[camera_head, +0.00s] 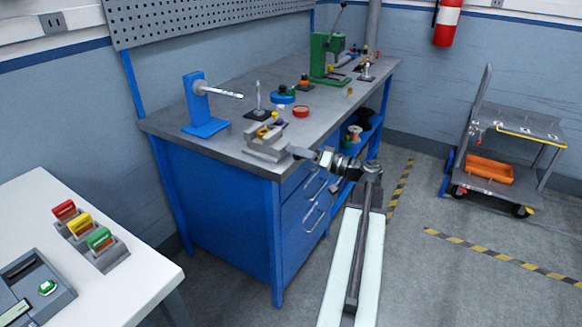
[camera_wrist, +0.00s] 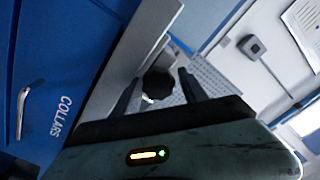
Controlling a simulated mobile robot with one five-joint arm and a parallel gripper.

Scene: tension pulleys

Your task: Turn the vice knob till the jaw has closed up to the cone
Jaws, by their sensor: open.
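The grey vice (camera_head: 262,146) stands at the near corner of the workbench in the head view. A small yellow piece (camera_head: 262,132) shows at its jaws; I cannot tell for sure that it is the cone, nor how wide the jaw gap is. My gripper (camera_head: 303,154) is at the bench edge, just right of the vice. In the wrist view the dark round knob (camera_wrist: 160,84) lies between the two spread fingers of my gripper (camera_wrist: 158,88), with a gap on each side. The knob is hidden or too small to tell in the head view.
A green press (camera_head: 326,58) is farther back. Blue drawers (camera_head: 305,205) lie below. A white table (camera_head: 120,255) is at the left.

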